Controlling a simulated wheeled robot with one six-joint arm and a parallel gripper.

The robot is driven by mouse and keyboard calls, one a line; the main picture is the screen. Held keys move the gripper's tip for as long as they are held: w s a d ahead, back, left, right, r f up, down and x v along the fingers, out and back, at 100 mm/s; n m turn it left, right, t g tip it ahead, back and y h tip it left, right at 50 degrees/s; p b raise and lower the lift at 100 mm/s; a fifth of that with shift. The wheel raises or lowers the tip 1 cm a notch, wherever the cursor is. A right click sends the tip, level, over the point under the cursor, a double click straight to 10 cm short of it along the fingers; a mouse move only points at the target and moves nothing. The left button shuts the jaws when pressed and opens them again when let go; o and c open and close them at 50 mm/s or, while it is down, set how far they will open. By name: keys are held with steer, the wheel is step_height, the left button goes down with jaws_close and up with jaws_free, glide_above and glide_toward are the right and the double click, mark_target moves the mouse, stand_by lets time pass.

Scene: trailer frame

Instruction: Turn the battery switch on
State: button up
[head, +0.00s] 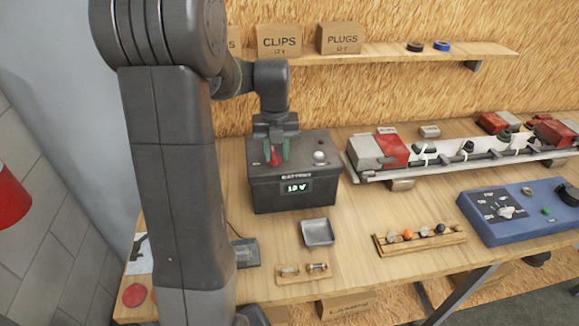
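The battery (293,182) is a dark box on the bench with "BATTERY" lettering and a small lit display (297,188) that seems to read about 10 V. A red switch handle (274,158) stands on the left of its top. My gripper (276,155) points down over it, with green-tipped fingers on either side of the red handle. The fingers are apart, but whether they press on the handle I cannot tell. A pale round post (320,157) and a small dark red spot (320,142) are on the right of the top.
A metal tray (318,232), a wooden strip with bolts (303,272) and a wooden holder with several small parts (420,237) lie in front. A blue switch panel (525,212) and a long white rail with lamps (460,155) are to the right. A shelf (385,53) hangs behind.

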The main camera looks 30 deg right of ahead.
steer(key=shift+o, duration=0.9)
steer(key=shift+w+a, duration=0.1)
step_height(320, 180, up, 2)
steer(key=shift+r+p, duration=0.1)
steer(key=shift+p, duration=0.75)
steer(key=shift+r, duration=1.95)
steer(key=shift+f, duration=0.1)
